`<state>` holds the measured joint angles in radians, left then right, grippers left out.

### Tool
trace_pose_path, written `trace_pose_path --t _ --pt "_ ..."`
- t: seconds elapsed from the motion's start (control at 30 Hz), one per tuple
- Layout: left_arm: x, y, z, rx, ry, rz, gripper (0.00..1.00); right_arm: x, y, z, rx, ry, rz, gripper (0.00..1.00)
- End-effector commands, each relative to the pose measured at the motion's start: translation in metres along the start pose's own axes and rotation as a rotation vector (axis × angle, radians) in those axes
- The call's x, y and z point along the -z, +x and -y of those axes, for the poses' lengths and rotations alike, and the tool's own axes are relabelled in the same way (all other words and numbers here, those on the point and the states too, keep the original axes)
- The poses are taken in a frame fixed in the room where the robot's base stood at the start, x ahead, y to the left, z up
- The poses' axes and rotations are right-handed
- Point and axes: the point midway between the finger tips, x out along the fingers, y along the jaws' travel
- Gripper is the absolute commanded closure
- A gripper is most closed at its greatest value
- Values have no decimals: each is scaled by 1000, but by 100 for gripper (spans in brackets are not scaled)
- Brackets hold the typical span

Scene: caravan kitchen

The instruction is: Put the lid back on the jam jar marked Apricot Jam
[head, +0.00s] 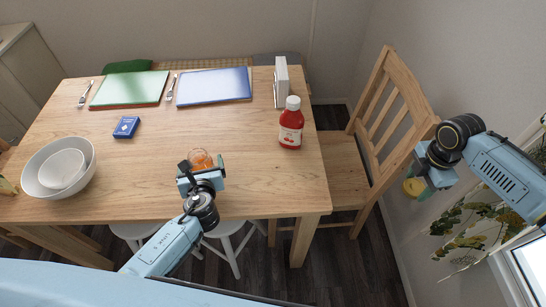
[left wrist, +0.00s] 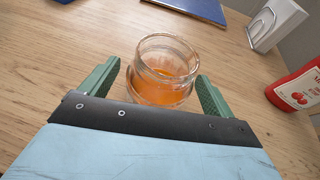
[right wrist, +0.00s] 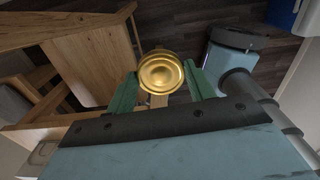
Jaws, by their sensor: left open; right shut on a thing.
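The open glass jar (left wrist: 163,72) with orange jam stands upright on the table, its mouth uncovered; the head view shows it as well (head: 200,160). No label can be read on it. My left gripper (left wrist: 158,85) is open, with its green fingers on either side of the jar; the head view shows it at the table's front part (head: 204,172). My right gripper (right wrist: 160,78) is shut on a round golden lid (right wrist: 161,72). In the head view this gripper (head: 420,180) is far right of the table, over the floor, with the yellowish lid (head: 414,187) below it.
A red ketchup-like bottle (head: 291,124) and a white holder (head: 281,82) stand at the table's right side. Bowls (head: 83,188) are at the left, a blue card box (head: 126,127) further back. A wooden chair (head: 350,160) stands between table and right gripper.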

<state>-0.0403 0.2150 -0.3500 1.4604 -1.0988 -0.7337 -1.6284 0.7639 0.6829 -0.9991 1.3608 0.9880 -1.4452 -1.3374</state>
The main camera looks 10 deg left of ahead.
Motion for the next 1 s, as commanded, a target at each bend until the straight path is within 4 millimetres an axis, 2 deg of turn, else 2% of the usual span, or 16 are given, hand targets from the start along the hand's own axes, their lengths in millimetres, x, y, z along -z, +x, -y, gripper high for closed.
trace_pose_path --t 0.1,0.43,0.87,0.9,1.0 --pt "0 7 0 -1 0 -1 11 0 2 0 0 0 0 68" --pt "0 7 0 0 0 -1 13 0 1 0 0 0 0 68" --pt "0 7 0 0 0 -1 69 0 1 0 0 0 0 68" --pt "-1 7 0 1 0 1 72 0 1 0 0 0 0 68" --pt "-1 7 0 1 0 1 72 0 1 0 0 0 0 68"
